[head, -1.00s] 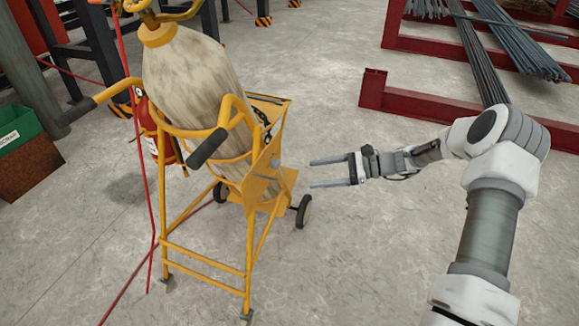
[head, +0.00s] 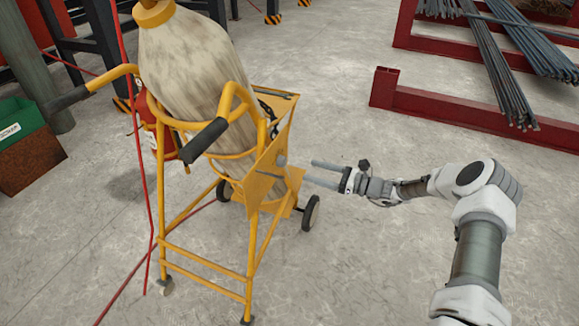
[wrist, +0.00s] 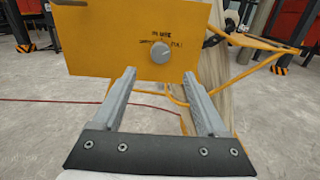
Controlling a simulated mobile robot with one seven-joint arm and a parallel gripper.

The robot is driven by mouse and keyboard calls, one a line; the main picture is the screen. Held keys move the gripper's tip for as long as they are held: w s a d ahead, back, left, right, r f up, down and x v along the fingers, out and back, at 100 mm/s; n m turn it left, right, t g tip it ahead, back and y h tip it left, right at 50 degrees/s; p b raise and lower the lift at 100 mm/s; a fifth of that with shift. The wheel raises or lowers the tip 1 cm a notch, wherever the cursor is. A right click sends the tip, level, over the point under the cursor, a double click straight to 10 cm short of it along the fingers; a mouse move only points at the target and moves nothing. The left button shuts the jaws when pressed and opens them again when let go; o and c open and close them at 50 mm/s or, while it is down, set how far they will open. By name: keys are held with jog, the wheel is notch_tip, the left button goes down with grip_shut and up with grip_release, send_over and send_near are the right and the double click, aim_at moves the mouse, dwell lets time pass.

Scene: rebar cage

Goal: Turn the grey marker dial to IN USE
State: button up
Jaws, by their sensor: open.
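The grey marker dial (wrist: 160,52) is a round knob on a yellow plate (wrist: 95,45) in the wrist view. Dark lettering reading IN USE sits above it and FULL to its right. The dial's pointer is too small to read. In the head view the plate (head: 268,170) is on the right side of the yellow cylinder trolley, seen nearly edge-on. My gripper (wrist: 158,75) is open and empty, its two fingers pointing at the plate, with the dial ahead between and above the fingertips. In the head view my gripper (head: 308,172) is just right of the plate.
The yellow trolley (head: 205,257) carries a large pale cylinder (head: 185,60) and has black-gripped handles. A red hose (head: 150,230) hangs on its left. A red rack with rebar (head: 440,108) stands at the back right. Floor between trolley and rack is clear.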

aim_at(285, 163)
jog(key=b+x, duration=0.1)
jog(key=x, duration=0.8)
jog(key=shift+d, duration=0.1)
grip_shut()
